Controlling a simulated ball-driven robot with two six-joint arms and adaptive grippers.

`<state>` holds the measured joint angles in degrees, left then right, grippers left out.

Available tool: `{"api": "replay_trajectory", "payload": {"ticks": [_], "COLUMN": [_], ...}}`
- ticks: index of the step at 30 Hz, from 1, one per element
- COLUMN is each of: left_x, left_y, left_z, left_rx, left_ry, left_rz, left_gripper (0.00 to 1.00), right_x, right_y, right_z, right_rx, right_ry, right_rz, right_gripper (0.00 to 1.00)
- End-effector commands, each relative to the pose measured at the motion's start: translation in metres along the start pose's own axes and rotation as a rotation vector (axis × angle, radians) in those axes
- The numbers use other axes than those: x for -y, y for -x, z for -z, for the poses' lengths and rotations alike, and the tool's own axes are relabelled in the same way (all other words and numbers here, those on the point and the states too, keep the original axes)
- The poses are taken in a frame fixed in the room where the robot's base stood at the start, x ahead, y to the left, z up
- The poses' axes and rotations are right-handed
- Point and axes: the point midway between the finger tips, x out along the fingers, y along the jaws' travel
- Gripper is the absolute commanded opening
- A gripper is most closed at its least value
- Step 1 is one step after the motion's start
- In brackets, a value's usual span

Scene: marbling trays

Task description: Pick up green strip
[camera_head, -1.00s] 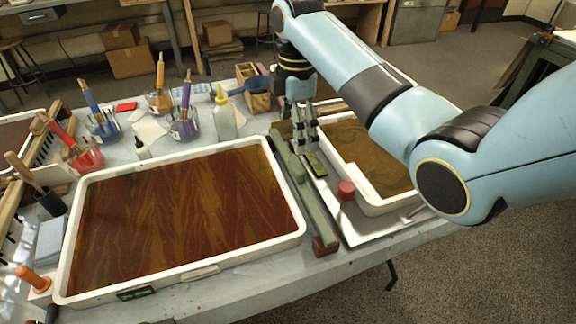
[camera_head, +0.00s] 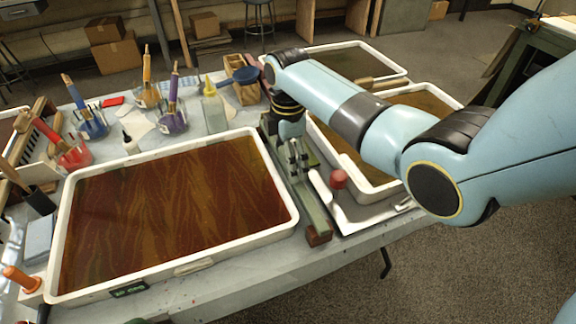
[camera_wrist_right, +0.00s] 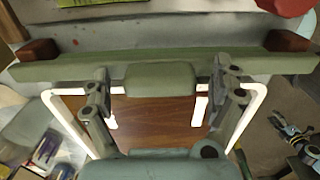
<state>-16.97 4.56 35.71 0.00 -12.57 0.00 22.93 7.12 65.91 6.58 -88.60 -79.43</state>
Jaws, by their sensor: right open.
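The long green strip (camera_head: 315,213) lies on the table between the big dark-red tray (camera_head: 285,219) and the trays at the right. It has reddish-brown end blocks. In the right wrist view the green strip (camera_wrist_right: 60,70) runs across the picture, with a thicker green piece at its middle. My right gripper (camera_head: 298,170) is over the strip and points down. In the wrist view its open fingers (camera_wrist_right: 161,76) stand on either side of the thicker middle piece. I cannot tell whether they touch it. The gripper hides part of the strip in the head view.
A bottle with a yellow tip (camera_head: 213,110) and a wooden box (camera_head: 240,92) are behind. Brush cups, including a purple one (camera_head: 172,119), stand at the back left.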

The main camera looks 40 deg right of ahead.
Motion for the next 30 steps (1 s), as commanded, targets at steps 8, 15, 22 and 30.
{"api": "replay_trajectory", "payload": {"ticks": [8,15,22,30], "left_x": [0.000,0.000,0.000,0.000], "left_y": [0.000,0.000,0.000,0.002], "left_z": [-0.008,-0.008,-0.006,-0.004], "left_rx": [0.012,0.011,0.010,0.007], "left_ry": [0.000,0.000,0.000,0.000], "left_rz": [0.000,0.000,0.000,0.000], "left_gripper": [0.40,0.40,0.40,0.40], "right_x": [0.000,0.000,0.000,-0.001], "right_y": [0.001,0.001,0.001,0.012], "right_z": [0.000,0.000,0.000,0.000], "right_rx": [0.000,0.000,0.000,0.000], "right_ry": [0.000,0.000,0.000,-0.001], "right_rz": [0.000,0.000,0.000,-0.002], "right_gripper": [0.67,0.41,0.41,0.41]}}
